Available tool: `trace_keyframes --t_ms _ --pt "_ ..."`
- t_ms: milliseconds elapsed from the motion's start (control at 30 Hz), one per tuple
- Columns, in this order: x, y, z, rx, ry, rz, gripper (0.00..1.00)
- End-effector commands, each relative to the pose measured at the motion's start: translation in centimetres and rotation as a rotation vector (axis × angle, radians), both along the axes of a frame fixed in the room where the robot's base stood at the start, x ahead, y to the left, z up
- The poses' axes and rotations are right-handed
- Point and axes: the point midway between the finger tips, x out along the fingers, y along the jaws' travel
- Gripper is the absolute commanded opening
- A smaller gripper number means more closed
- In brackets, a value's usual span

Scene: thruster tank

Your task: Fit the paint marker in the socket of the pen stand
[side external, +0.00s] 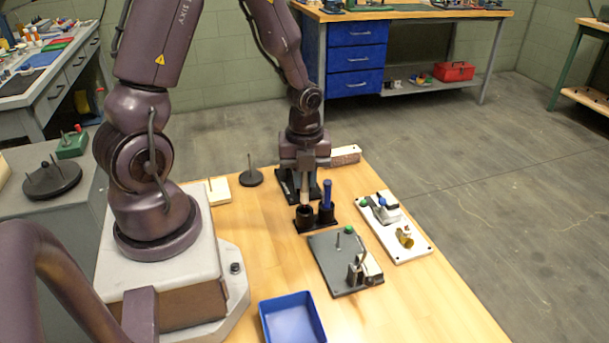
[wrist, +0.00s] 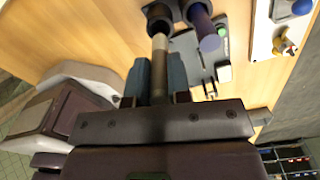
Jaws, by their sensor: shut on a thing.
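The paint marker (side external: 305,192) is a pale, tan-grey stick held upright in my gripper (side external: 304,172), which is shut on it. The pen stand (side external: 312,224) is black with two round sockets on a flat base. One socket (side external: 304,215) is directly below the marker's lower end. The other holds a blue marker (side external: 327,192). In the wrist view, the held marker (wrist: 159,60) runs from between my fingers (wrist: 156,82) to the mouth of the dark socket (wrist: 158,12). I cannot tell whether its tip is inside. The blue marker (wrist: 205,30) stands beside it.
A grey fixture plate (side external: 335,265) lies in front of the stand, and a white plate with parts (side external: 405,240) lies to the right. A blue tray (side external: 291,318) is at the near edge. A black disc with a peg (side external: 251,178) stands behind left. Bare wood lies left of the stand.

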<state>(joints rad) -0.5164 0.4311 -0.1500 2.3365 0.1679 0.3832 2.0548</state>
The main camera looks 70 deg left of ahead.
Motion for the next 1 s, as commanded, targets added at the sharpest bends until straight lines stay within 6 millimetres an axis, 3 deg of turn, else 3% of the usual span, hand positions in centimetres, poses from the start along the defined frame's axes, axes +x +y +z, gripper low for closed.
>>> trace_keyframes --t_ms 1000 --pt "0.0 0.0 -1.4 0.0 0.0 0.0 0.0"
